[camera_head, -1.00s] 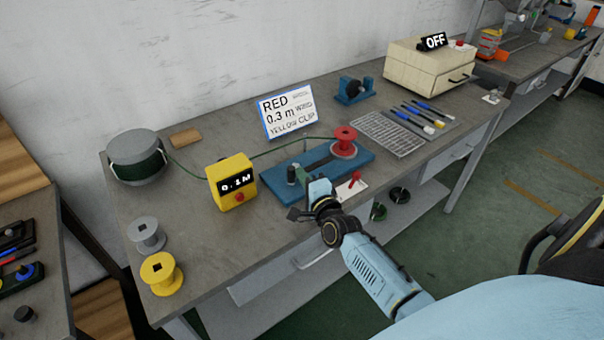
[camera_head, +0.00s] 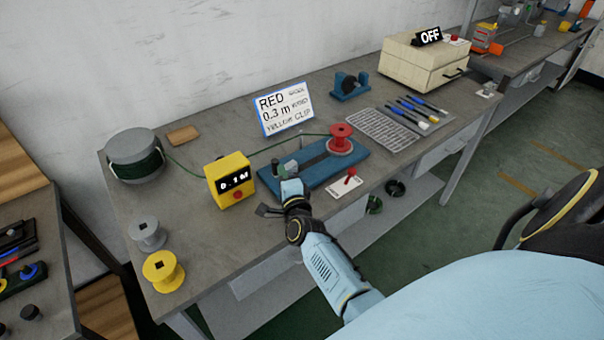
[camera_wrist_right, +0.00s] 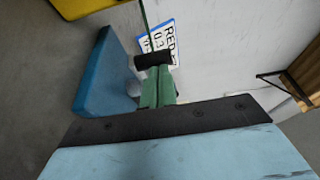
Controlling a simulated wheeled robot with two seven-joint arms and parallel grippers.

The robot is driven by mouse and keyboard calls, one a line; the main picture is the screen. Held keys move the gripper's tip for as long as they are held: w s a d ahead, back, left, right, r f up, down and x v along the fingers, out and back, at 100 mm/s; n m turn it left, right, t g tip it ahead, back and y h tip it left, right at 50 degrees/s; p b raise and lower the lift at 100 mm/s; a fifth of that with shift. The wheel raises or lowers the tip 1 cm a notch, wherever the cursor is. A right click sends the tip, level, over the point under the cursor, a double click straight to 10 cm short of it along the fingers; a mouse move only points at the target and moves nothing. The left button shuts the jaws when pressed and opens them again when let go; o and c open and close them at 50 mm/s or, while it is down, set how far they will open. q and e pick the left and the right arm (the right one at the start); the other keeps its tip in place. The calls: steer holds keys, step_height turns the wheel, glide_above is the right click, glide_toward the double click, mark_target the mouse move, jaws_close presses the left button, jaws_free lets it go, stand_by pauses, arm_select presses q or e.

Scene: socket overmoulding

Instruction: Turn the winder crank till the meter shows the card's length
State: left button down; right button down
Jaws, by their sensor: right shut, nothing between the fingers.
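The winder is a blue base (camera_head: 335,170) with a red spool (camera_head: 340,140) at its right end. The yellow meter (camera_head: 232,178) shows 0.1 M. The card (camera_head: 285,110) reads RED, 0.3 m and YELLOW CLIP; part also shows in the right wrist view (camera_wrist_right: 163,42). My right gripper (camera_head: 287,172) is at the winder's left end. In the wrist view its green fingers (camera_wrist_right: 158,82) are shut, with the dark crank handle (camera_wrist_right: 150,62) just beyond their tips; whether they touch is unclear. My left gripper is out of view.
A green wire runs from a grey drum (camera_head: 135,150) past the meter to the spool. Grey (camera_head: 147,233) and yellow (camera_head: 162,270) empty spools stand at the front left. A small plate with a red lever (camera_head: 350,178) lies right of my gripper. A grey grid tray (camera_head: 381,130) sits farther right.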

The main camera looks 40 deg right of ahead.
steer(key=shift+w+a, duration=0.25)
steer(key=shift+w, duration=0.2)
stand_by(0.5)
